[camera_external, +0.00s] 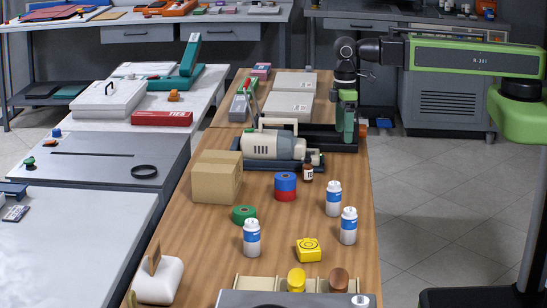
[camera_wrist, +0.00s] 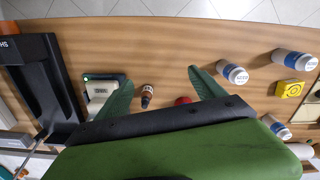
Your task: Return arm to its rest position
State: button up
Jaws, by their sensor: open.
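My gripper (camera_external: 347,135) hangs from my green and black arm on the right and points down over the far right edge of the wooden counter (camera_external: 330,255). In the wrist view its two green fingers (camera_wrist: 160,78) are spread apart with nothing held between them. A small brown bottle (camera_wrist: 147,96) shows beyond the gap between the fingers. The same brown bottle stands upright on the counter (camera_external: 307,172), nearer the external camera than my gripper. A black tray (camera_external: 340,146) lies by the gripper; whether the fingers touch it I cannot tell.
White bottles with blue labels (camera_external: 333,198), a yellow block (camera_external: 308,250), stacked blue and red rolls (camera_external: 285,186) and a green roll (camera_external: 243,214) stand on the counter. The tiled floor (camera_external: 430,190) right of the counter is clear.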

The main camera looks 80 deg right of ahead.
jog(key=s+m, duration=0.1)
jog(key=s+d+m, duration=0.1)
jog(key=s, duration=0.2)
jog(key=shift+s+d+m, duration=0.1)
jog(key=shift+d+m, duration=0.15)
jog(key=shift+m, duration=0.15)
jog(key=shift+f+b, duration=0.4)
jog(key=shift+f, duration=0.05)
